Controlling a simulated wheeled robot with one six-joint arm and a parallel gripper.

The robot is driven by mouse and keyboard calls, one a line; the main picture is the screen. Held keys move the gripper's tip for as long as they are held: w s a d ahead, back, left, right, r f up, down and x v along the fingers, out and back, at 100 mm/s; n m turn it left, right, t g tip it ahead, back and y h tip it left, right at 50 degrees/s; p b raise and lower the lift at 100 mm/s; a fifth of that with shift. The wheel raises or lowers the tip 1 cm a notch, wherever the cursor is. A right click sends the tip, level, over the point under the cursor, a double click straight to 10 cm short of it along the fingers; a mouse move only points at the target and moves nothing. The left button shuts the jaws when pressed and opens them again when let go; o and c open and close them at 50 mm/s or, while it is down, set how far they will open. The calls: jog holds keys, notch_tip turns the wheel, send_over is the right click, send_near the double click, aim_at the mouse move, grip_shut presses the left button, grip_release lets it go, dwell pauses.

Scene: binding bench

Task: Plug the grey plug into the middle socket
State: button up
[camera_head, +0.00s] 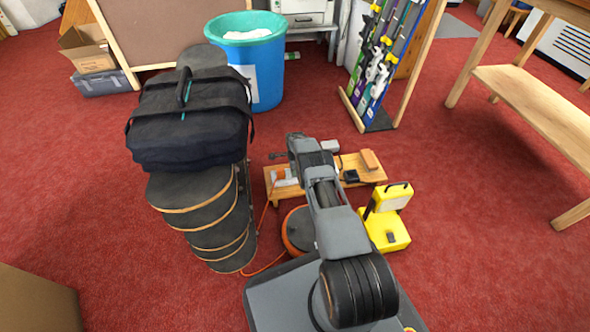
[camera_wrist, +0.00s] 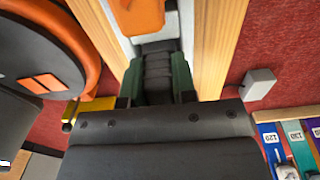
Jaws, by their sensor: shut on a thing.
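My gripper (camera_wrist: 157,85), with green-lined fingers, is shut on a dark grey ribbed body, the grey plug (camera_wrist: 158,68), in the wrist view. The plug lies over a pale strip between two wooden rails of the low bench (camera_wrist: 217,45). An orange block (camera_wrist: 137,14) sits on the strip just beyond the plug. The plug's front end and any contact with a socket cannot be made out. No separate middle socket is discernible. In the head view my arm reaches over the bench (camera_head: 372,178) and hides the gripper's tips.
An orange and black reel (camera_wrist: 45,50) lies beside the bench. A yellow lamp (camera_head: 388,228) stands at its right front. A small grey box (camera_wrist: 259,84) is on the far side. Stacked boards (camera_head: 200,215) carrying a dark bag (camera_head: 190,125) stand left.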

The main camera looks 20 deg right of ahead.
jog(key=shift+f, duration=0.45)
dwell(0.8)
jog(key=o, duration=0.8)
jog(key=shift+c, duration=0.2)
jog(key=shift+o, duration=1)
notch_tip(320, 180, up, 14)
jog(key=p, duration=0.6)
jog(key=shift+p, duration=0.35)
